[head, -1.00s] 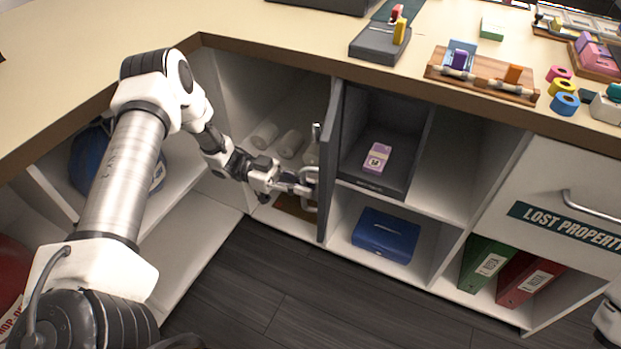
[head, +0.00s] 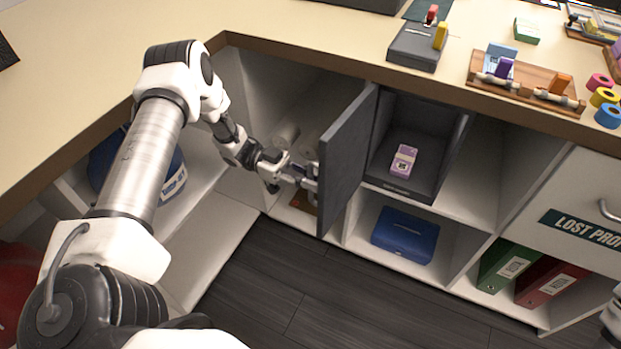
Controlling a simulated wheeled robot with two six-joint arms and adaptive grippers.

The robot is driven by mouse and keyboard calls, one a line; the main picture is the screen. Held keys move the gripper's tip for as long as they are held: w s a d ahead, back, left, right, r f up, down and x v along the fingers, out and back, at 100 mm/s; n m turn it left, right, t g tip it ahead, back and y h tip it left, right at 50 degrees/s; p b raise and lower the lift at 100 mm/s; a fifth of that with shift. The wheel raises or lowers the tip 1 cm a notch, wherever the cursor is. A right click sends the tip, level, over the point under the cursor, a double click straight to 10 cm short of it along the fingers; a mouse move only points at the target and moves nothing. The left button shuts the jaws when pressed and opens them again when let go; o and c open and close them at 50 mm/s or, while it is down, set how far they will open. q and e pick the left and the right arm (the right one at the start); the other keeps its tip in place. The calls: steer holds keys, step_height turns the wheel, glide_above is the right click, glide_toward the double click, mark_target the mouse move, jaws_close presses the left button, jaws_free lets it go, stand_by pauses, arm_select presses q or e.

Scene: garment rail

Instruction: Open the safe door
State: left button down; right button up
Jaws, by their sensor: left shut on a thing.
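The dark grey safe door (head: 345,160) stands swung out from the safe (head: 418,182) in the head view. Its broad outer or inner panel faces me at an angle. Inside the open safe lies a small purple and white pack (head: 403,161). My left gripper (head: 305,177) is at the left side of the door, shut on the door's handle, which is mostly hidden behind the door edge and the fingers. Only a bit of my right arm shows at the lower right edge; its gripper fingers are not visible.
The counter (head: 300,50) overhangs the shelves. A blue box (head: 405,235) sits below the safe. Green (head: 507,266) and red (head: 545,284) binders stand to the right, under the lost property drawer (head: 580,215). Pale rolls lie in the compartment behind my gripper. The dark floor in front is clear.

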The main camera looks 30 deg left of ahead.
arm_select(q)
steer(key=c, duration=1.2)
jaws_free()
steer(key=a, duration=0.8)
steer(key=s+a, duration=0.1)
steer(key=a, duration=0.3)
